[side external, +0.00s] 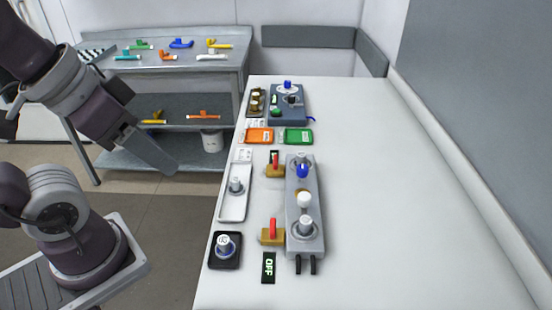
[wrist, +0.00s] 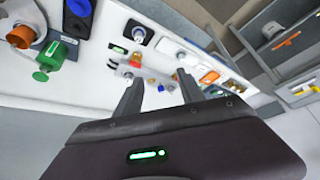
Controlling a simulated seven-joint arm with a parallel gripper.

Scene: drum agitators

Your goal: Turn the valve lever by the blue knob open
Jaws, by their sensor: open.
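A grey box (side external: 318,240) on the white bench carries a blue knob (side external: 302,170), a white knob and a grey knob. A brass valve (side external: 275,171) with a short red lever (side external: 275,158) sits left of the box, level with the blue knob. A second brass valve (side external: 271,237) with an upright red lever (side external: 273,227) sits nearer the camera. My gripper (side external: 172,168) is in the air left of the bench, apart from both valves. In the wrist view my gripper (wrist: 158,92) is open and empty; the valves are small beyond its fingers.
A black OFF label (side external: 268,267) lies by the near valve. A white tray (side external: 225,212) and a black plate (side external: 233,264) line the left bench edge. Orange (side external: 258,136) and green (side external: 298,136) trays lie farther back. The bench's right side is clear.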

